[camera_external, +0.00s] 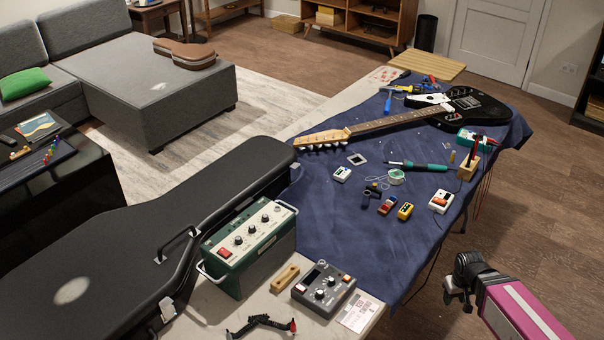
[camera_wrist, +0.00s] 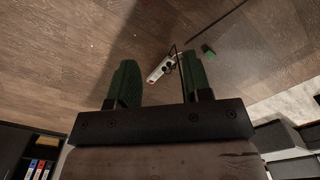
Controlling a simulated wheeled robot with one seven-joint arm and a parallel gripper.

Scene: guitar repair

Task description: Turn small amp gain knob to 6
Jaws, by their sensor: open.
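The small amp (camera_external: 236,272) is a green box with a pale control panel, standing at the near left of the work table beside the black guitar case. Its top panel carries a red switch (camera_external: 224,253) and a row of small dark knobs (camera_external: 252,230). The labels and pointer settings are too small to read, so I cannot tell which is the gain knob. My gripper (camera_external: 458,293) is at the lower right, off the table's right side and well apart from the amp. In the wrist view, my gripper (camera_wrist: 159,70) is open and empty, facing the floor; the amp is not seen there.
A grey pedal unit (camera_external: 323,288) and a wooden block (camera_external: 285,278) sit right of the amp. The black case (camera_external: 90,262) lies to its left. A guitar (camera_external: 462,108), soldering iron (camera_external: 418,166) and small pedals cover the blue cloth (camera_external: 330,225). A power strip (camera_wrist: 160,69) lies on the floor.

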